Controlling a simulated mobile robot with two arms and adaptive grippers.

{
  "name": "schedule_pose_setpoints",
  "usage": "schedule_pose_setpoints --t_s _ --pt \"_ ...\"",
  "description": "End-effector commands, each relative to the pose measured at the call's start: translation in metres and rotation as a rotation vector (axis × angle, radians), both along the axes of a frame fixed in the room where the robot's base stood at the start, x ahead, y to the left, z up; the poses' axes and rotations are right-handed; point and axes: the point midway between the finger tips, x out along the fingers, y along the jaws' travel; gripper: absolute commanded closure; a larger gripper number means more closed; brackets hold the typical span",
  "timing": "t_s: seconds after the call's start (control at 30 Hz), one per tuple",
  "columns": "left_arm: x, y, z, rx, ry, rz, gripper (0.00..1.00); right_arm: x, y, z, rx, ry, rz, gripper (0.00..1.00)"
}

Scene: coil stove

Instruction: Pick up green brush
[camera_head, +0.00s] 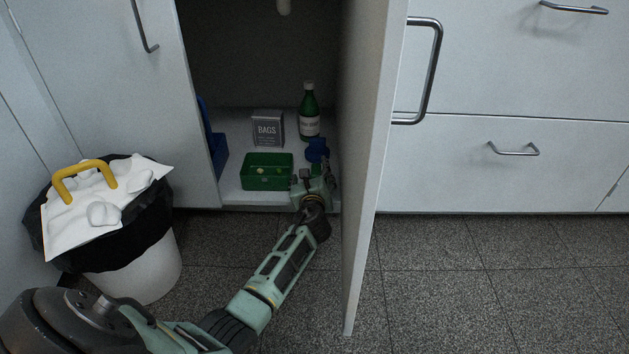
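No green brush can be made out for certain in the head view. The green things that show in the open cabinet are a low green tray (256,182) with small pale bits in it and a green bottle (308,104) with a white label. My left gripper (314,172) reaches into the cabinet, just right of the green tray and in front of a small blue object (318,147). The gripper is small and partly hides what lies there; its fingers are too unclear to tell open from shut. My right gripper is out of view.
A grey box marked BAGS (267,129) stands behind the tray. A blue item (216,150) leans at the cabinet's left side. The open door (372,160) stands close right of my arm. A trash bin (140,272) with a black bag, white sheet and yellow handle is left.

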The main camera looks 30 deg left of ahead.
Motion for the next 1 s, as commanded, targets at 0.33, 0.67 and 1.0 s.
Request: schedule_pose_setpoints --t_s 0.33,0.67,1.0 --pt "0.000 0.000 0.000 0.001 0.001 0.000 0.62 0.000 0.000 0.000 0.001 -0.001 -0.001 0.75" --pt "0.000 0.000 0.000 0.001 0.001 0.000 0.80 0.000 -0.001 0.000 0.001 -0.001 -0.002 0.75" --pt "0.000 0.000 0.013 0.001 0.001 0.000 0.80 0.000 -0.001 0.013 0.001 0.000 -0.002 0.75"
